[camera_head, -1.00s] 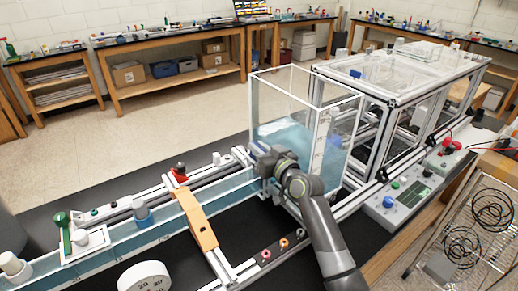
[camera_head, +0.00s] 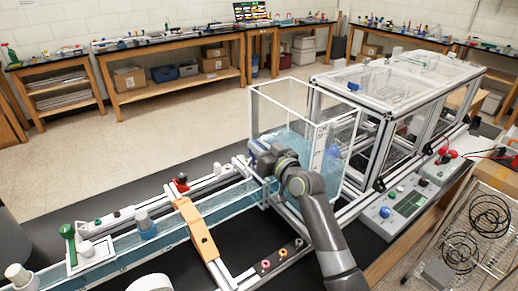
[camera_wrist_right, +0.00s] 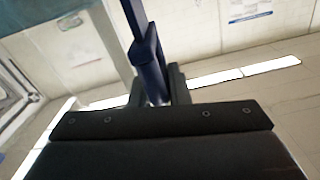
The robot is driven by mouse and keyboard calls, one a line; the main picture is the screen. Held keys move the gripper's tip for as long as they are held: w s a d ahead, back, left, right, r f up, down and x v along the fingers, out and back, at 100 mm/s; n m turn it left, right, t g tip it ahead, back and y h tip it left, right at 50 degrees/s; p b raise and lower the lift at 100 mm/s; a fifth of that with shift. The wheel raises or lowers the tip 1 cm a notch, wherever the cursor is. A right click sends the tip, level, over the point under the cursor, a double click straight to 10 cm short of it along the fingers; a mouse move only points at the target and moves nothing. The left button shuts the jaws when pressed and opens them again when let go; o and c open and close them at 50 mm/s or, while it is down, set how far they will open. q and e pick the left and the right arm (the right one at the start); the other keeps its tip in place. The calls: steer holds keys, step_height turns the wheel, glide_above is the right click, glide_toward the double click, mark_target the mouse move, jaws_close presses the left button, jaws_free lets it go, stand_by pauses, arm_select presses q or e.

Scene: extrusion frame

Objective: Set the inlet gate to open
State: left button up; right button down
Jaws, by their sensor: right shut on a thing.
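The inlet gate's dark blue handle (camera_wrist_right: 150,65) stands upright between the fingers of my right gripper (camera_wrist_right: 158,88) in the right wrist view. A blue part shows at the gripper's tip there. The right gripper is shut on the handle. The gate plate is mostly hidden behind the gripper, so its height is unclear. My left gripper is out of view.
An orange-tan bridge (camera_head: 197,230) crosses the channel. A green-handled lever (camera_head: 68,232) and a small red part (camera_head: 181,183) stand along it. A control box (camera_head: 400,203) and a framed clear enclosure (camera_head: 400,80) lie to the right. The floor behind is clear.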

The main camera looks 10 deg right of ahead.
steer(key=shift+r, duration=0.1)
steer(key=c, duration=1.4)
jaws_free()
steer(key=shift+s, duration=0.1)
steer(key=b+v, duration=0.4)
steer(key=v, duration=1.3)
steer(key=shift+s, duration=0.15)
